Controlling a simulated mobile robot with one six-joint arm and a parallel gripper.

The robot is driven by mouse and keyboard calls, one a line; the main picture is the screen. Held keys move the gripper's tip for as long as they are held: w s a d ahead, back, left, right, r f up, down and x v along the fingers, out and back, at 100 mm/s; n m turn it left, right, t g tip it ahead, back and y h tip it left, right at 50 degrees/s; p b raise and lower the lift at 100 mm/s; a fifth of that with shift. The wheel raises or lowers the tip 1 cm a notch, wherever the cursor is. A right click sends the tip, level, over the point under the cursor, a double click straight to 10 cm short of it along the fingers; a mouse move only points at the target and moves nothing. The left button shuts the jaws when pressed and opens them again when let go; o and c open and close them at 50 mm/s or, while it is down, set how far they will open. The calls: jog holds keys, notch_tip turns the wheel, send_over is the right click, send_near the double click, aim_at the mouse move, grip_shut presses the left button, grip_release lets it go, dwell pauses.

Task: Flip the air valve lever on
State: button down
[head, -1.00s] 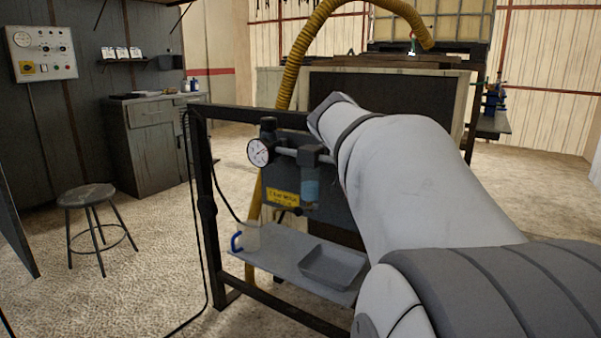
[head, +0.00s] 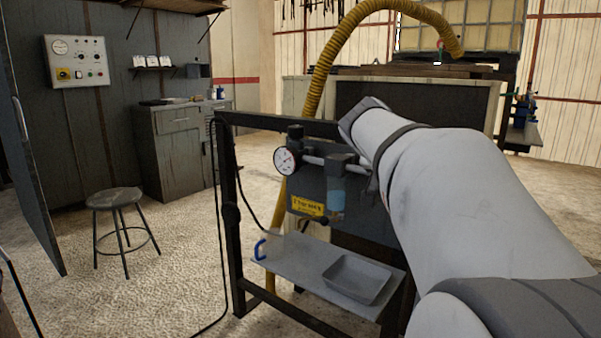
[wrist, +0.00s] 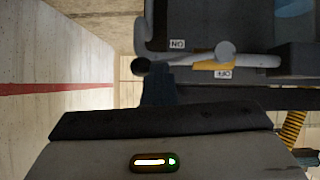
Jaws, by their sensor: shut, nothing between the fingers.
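In the wrist view the valve's light grey lever bar (wrist: 185,62) runs across the picture, with a dark round end (wrist: 141,66) at left and a grey round hub (wrist: 225,52) at right. An ON label (wrist: 177,43) and an OFF label (wrist: 224,74) show upside down on either side of the bar, with an orange-yellow patch behind it. My gripper (wrist: 158,76) is shut and empty. Its fingertips are close to the bar near the dark end; whether they touch it is unclear. In the head view my arm hides the gripper, and I cannot make out the lever.
In the head view a dark frame (head: 231,190) carries a gauge (head: 286,161), a blue filter bowl (head: 336,191) and a shelf (head: 292,262) with a grey tray (head: 357,278). A yellow hose (head: 322,78) arches behind. A stool (head: 114,199) stands on open floor at left.

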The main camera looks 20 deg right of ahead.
jog(key=d+r+p+v, duration=0.1)
jog(key=p+v, duration=0.2)
jog(key=v, duration=0.9)
jog(key=shift+a+r, duration=0.2)
jog(key=shift+r, duration=0.15)
jog(key=shift+w+p, duration=0.15)
jog(key=shift+p, duration=0.15)
